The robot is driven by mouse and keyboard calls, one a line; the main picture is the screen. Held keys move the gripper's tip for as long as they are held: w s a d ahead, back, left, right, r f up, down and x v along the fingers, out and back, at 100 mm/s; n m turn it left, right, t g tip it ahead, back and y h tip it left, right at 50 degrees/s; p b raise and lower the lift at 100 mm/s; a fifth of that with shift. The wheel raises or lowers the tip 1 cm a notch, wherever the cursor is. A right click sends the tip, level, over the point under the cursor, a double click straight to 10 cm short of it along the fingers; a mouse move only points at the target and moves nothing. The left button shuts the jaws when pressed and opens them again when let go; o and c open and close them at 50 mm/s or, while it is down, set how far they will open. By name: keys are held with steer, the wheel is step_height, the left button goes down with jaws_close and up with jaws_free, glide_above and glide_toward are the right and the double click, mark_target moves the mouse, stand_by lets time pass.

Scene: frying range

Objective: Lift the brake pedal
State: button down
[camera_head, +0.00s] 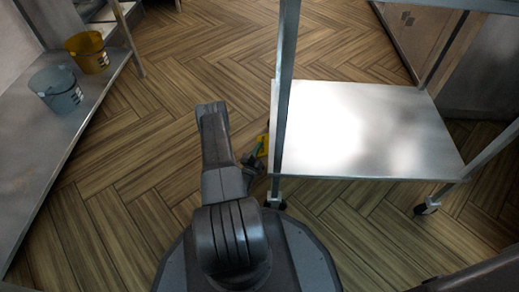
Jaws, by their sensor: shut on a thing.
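My gripper (252,162) is small and partly hidden behind my own arm, low beside the left front leg of a steel cart (365,130). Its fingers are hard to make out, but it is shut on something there. A small yellow and green part (262,147) shows at that spot; I cannot tell whether it belongs to the gripper or to the cart. A black caster (275,203) is under the cart's left front leg. The brake pedal itself is too small and too hidden to make out clearly, so its tilt cannot be told.
Another caster (427,208) stands under the right front leg. A low steel shelf (60,140) on the left holds a yellow bucket (88,52) and a grey-blue bucket (57,90). The wood-pattern floor (160,130) between shelf and cart is clear. Steel cabinets stand at the upper right.

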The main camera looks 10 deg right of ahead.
steer(key=shift+r, duration=0.1)
steer(key=shift+w+a+r+m+g+p, duration=0.1)
steer(key=shift+a+r+m+g+p, duration=0.1)
steer(key=shift+r+m+g+p, duration=0.45)
steer(key=shift+w+a+r+m+g+p, duration=0.15)
steer(key=shift+r+m+p, duration=0.1)
steer(key=shift+m, duration=0.8)
steer(key=shift+s+a+r+m+g+y+p, duration=0.1)
steer(key=shift+r+m+g+y+p, duration=0.25)
steer(key=shift+m, duration=0.45)
steer(key=shift+r+m+g+y+p, duration=0.15)
steer(key=shift+r+m+p, duration=0.25)
steer(key=shift+m, duration=0.4)
steer(key=shift+h, duration=0.3)
steer(key=c, duration=1.5)
jaws_free()
steer(key=shift+f, duration=0.1)
